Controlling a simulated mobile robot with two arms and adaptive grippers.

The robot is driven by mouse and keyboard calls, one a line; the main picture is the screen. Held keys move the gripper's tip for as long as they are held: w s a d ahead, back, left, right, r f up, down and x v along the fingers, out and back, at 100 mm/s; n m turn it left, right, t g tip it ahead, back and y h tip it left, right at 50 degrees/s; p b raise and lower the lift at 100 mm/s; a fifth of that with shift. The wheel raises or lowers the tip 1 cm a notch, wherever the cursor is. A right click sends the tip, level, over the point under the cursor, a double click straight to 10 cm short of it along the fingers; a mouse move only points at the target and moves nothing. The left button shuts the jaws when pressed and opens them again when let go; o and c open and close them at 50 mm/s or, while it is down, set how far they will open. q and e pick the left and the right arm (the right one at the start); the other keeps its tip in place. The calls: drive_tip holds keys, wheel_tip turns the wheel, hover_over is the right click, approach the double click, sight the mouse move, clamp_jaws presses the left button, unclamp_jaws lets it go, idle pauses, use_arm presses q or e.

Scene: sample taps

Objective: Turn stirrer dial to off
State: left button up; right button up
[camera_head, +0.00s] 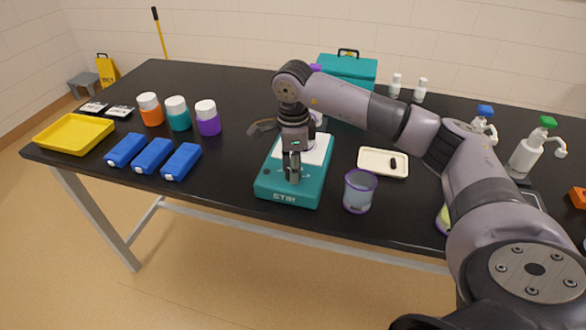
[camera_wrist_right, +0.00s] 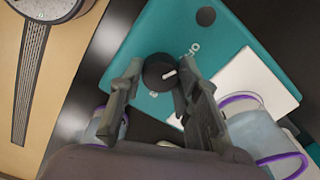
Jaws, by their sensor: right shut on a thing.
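The stirrer (camera_head: 262,188) is a teal box with a white top plate and "STIR" lettering on its front. In the right wrist view its teal face (camera_wrist_right: 225,35) carries a round black dial (camera_wrist_right: 158,72) with a white pointer line. The pointer aims right and slightly up in that view. White lettering lies beside the dial, too small to read surely. My right gripper (camera_head: 292,178) points down over the stirrer's front. Its fingers (camera_wrist_right: 160,76) are shut on the dial, one on each side. The fingers hide the dial in the head view. My left gripper is not in view.
A purple-rimmed beaker (camera_head: 360,192) stands right of the stirrer, with a cream tray (camera_head: 371,162) behind it. Several blue boxes (camera_head: 153,156) and lidded jars (camera_head: 178,114) are to the left. A yellow tray (camera_head: 75,134) is at the far left. A teal case (camera_head: 346,68) stands behind.

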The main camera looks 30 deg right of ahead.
drive_tip(key=shift+w+r, duration=0.1)
drive_tip(key=o, duration=1.2)
wheel_tip(320, 180, up, 12)
drive_tip(key=shift+f, duration=0.1)
idle(0.4)
